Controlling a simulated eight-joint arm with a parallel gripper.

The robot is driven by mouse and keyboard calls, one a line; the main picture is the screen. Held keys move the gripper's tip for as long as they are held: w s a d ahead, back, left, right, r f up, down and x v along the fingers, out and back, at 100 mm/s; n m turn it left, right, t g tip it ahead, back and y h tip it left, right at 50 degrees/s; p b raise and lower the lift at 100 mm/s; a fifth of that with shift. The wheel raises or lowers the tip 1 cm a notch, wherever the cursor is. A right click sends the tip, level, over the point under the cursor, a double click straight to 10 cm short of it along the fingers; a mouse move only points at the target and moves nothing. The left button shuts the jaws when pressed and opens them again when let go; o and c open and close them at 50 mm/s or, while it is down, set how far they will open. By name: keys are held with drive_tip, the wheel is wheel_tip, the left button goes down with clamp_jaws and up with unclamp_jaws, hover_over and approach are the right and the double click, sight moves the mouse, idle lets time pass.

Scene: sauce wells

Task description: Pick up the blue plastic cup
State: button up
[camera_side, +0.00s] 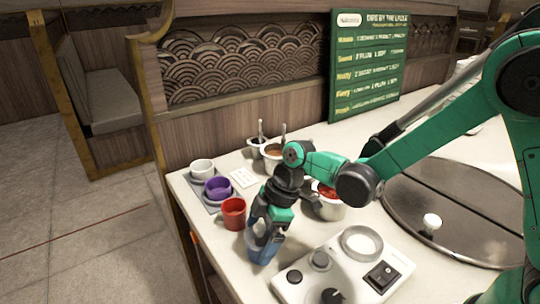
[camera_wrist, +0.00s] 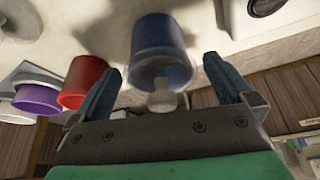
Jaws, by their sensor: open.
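The blue plastic cup (camera_side: 261,250) stands near the table's front edge, partly hidden by my gripper (camera_side: 266,226) just above it in the side view. In the wrist view the blue cup (camera_wrist: 160,40) lies ahead, between the two fingers of my open gripper (camera_wrist: 161,65). A small gap shows on each side of the cup, and the fingers do not look closed on it. A small pale rounded thing (camera_wrist: 163,101) shows just below the cup's rim in the wrist view; I cannot tell what it is.
A red cup (camera_side: 233,213) stands close left of the blue cup, with purple (camera_side: 217,188) and white (camera_side: 202,169) cups behind on a tray. A control panel (camera_side: 343,270) is close right. Sauce pots (camera_side: 272,153) stand behind. A dark round plate (camera_side: 455,222) is farther right.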

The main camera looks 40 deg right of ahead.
drive_tip(key=shift+a+f, duration=0.1)
drive_tip(key=shift+f, duration=0.15)
drive_tip(key=c, duration=1.2)
wheel_tip(320, 180, up, 20)
drive_tip(key=shift+r, duration=0.1)
